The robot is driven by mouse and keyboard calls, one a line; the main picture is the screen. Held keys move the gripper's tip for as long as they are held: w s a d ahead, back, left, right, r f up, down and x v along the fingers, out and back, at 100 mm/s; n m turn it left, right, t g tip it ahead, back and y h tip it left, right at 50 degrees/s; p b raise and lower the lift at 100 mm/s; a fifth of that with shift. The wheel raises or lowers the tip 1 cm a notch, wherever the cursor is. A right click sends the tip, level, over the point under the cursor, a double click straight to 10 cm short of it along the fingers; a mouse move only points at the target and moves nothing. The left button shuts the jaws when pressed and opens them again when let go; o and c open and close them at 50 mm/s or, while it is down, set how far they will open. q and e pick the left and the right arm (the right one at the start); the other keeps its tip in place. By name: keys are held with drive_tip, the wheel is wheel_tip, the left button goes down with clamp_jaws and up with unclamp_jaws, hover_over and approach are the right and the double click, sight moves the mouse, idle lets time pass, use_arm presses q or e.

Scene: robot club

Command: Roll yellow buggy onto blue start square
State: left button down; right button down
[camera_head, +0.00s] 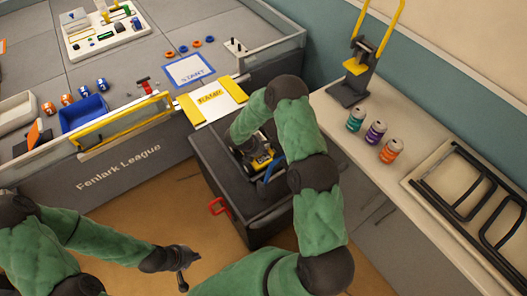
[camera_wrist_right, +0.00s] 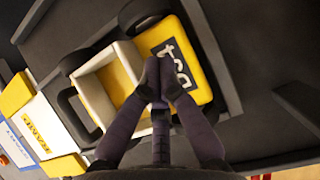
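The yellow buggy (camera_head: 261,160), with dark wheels, stands on the dark cabinet top, partly hidden by my right arm. In the right wrist view the buggy (camera_wrist_right: 198,82) shows a pale open bed and a dark label. My right gripper (camera_wrist_right: 160,82) has its fingertips together over the buggy, by the bed's edge; I cannot tell whether they touch it. The blue-bordered START square (camera_head: 188,70) lies on the grey arena floor, beyond the white ramp with yellow sides (camera_head: 211,99). My left gripper (camera_head: 183,272) hangs low over the floor, away from the buggy; its fingers are unclear.
The dark cabinet (camera_head: 216,163) has a red handle and adjoins the ramp. A blue bin (camera_head: 84,114) and a yellow barrier (camera_head: 124,124) stand along the arena's front edge. Several cans, including a purple can (camera_head: 376,132), stand on the right counter. The arena around the square looks mostly clear.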

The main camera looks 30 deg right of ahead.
sight(266, 157)
drive_tip(key=shift+f, duration=0.15)
idle(0.4)
drive_tip(key=shift+f+b, duration=1.4)
drive_tip(key=shift+b, duration=0.15)
drive_tip(key=shift+f, duration=0.1)
drive_tip(key=shift+s, duration=0.1)
